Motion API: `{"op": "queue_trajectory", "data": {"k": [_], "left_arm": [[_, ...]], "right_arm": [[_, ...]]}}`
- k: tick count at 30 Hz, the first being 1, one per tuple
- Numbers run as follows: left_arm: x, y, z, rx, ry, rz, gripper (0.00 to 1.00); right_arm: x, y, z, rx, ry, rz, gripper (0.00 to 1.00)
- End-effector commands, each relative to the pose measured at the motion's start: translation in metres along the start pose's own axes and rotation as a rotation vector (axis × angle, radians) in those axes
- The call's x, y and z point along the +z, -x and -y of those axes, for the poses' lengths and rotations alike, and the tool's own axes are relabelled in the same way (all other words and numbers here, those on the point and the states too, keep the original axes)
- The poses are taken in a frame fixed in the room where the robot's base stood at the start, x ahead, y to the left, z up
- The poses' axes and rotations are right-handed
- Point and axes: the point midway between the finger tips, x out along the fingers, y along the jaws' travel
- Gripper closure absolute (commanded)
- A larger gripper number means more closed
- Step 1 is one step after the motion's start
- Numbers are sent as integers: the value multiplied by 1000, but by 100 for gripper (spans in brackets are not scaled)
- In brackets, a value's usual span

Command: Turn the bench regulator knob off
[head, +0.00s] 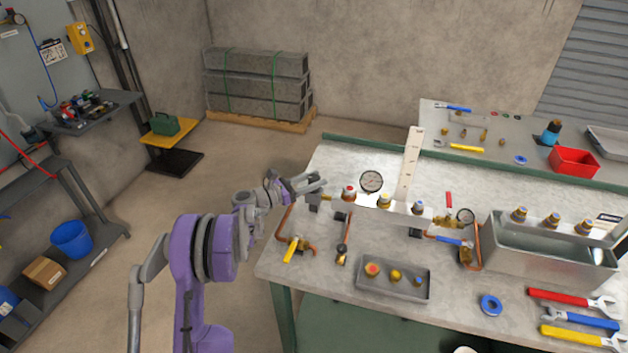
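A metal manifold bar (400,206) lies on the bench (330,165). On it sit several round fittings: a red-topped one (349,191), a yellow-topped one (385,200) and a blue-topped one (418,208). A round dial gauge (371,181) stands behind it. I cannot tell which part is the regulator knob. My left gripper (318,183) is above the bar's left end, just left of the red-topped fitting, with its fingers apart and nothing visible between them. Whether it touches the bar is unclear. My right gripper is not in view.
A yellow-handled valve (290,250) and a black-knobbed lever (342,250) are in front of the bar. A grey tray (362,286) of fittings sits near the front edge.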

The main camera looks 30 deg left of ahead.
Motion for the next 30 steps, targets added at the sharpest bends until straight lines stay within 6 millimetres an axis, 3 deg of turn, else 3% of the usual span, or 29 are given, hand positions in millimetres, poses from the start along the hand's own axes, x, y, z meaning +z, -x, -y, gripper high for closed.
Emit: {"op": "queue_trajectory", "data": {"k": [1, 6, 17, 30], "left_arm": [[0, 0, 0, 0, 0, 0, 69], [0, 0, 0, 0, 0, 0, 99], [0, 0, 1, 43, 1, 2, 100], [0, -2, 3, 363, 3, 16, 100]], "right_arm": [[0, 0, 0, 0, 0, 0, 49], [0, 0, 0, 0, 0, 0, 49], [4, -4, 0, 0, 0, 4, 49], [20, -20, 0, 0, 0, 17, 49]]}}
